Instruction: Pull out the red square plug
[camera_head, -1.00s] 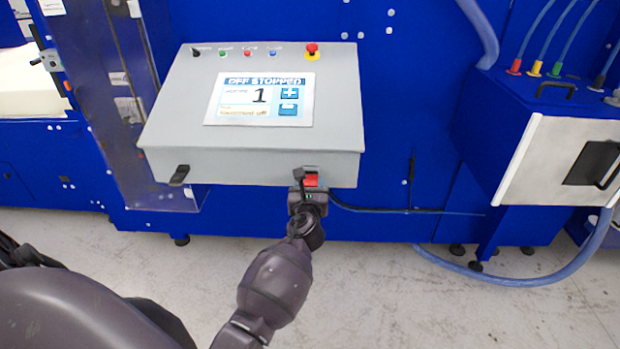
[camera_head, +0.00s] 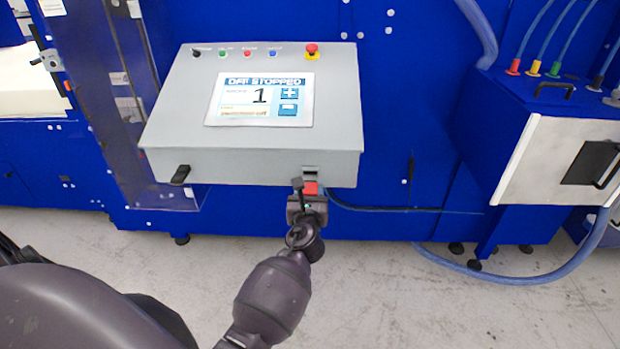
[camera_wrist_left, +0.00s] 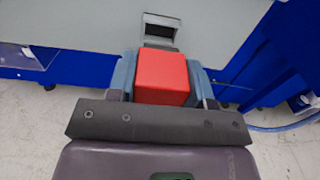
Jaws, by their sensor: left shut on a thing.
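The red square plug (camera_head: 310,188) is between the fingers of my left gripper (camera_head: 307,194), just below the front of the grey control box (camera_head: 250,168). In the left wrist view the red plug (camera_wrist_left: 162,78) is a red block with a blue-grey finger on each side, and my left gripper (camera_wrist_left: 163,85) is shut on it. The grey socket (camera_head: 310,171) shows on the box front, and the same socket (camera_wrist_left: 160,30) is ahead of the plug in the wrist view. The plug looks apart from the socket. My right gripper is not in view.
A black cable (camera_head: 400,209) runs right from near the plug. The box top has a screen (camera_head: 260,98), several buttons and a red emergency stop (camera_head: 312,48). A black latch (camera_head: 180,175) is at the box's left front. A white-fronted unit (camera_head: 555,160) stands right. The floor in front is clear.

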